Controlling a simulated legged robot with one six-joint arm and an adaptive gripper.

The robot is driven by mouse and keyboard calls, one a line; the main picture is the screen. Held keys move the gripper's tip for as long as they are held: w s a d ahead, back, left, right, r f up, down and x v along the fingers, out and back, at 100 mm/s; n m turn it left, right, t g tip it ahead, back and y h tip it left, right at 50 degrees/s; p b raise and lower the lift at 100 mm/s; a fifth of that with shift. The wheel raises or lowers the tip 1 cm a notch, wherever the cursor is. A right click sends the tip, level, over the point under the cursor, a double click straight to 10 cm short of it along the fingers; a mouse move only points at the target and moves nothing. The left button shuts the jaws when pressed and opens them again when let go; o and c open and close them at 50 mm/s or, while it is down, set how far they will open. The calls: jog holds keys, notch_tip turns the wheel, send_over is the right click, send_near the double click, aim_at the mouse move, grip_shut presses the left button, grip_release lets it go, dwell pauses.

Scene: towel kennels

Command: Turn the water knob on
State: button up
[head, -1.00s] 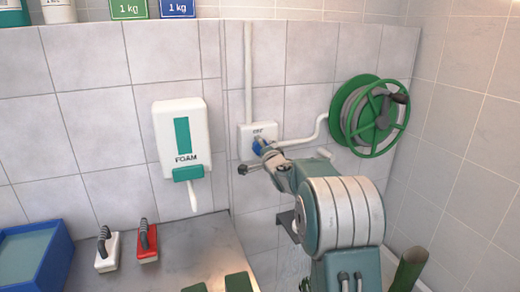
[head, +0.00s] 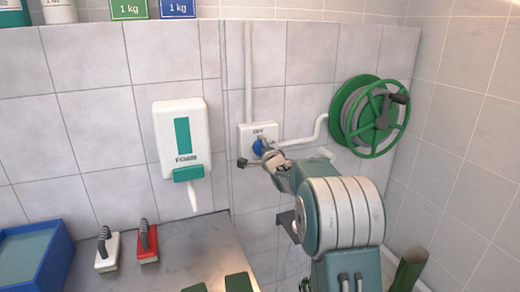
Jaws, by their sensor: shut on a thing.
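The blue water knob (head: 258,147) sits on a white wall plate (head: 243,138) with small dark lettering above it, too small to read surely. White pipes run up and to the right from the plate. My gripper (head: 263,146) is at the knob, coming from the lower right, and is shut on it. The gripper's fingers partly cover the knob's right side, so its exact angle is hard to tell.
A green hose reel (head: 370,117) hangs on the wall to the right. A white foam dispenser (head: 180,138) is on the wall to the left. A white brush (head: 107,251), a red brush (head: 148,243) and a blue tray (head: 58,262) are at the lower left.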

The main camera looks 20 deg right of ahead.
jog(key=o, duration=1)
jog(key=shift+d+f, duration=0.1)
jog(key=shift+f, duration=0.2)
jog(key=shift+r, duration=0.15)
jog(key=shift+s, duration=0.2)
jog(key=s, duration=1.1)
jog(key=shift+s, duration=0.25)
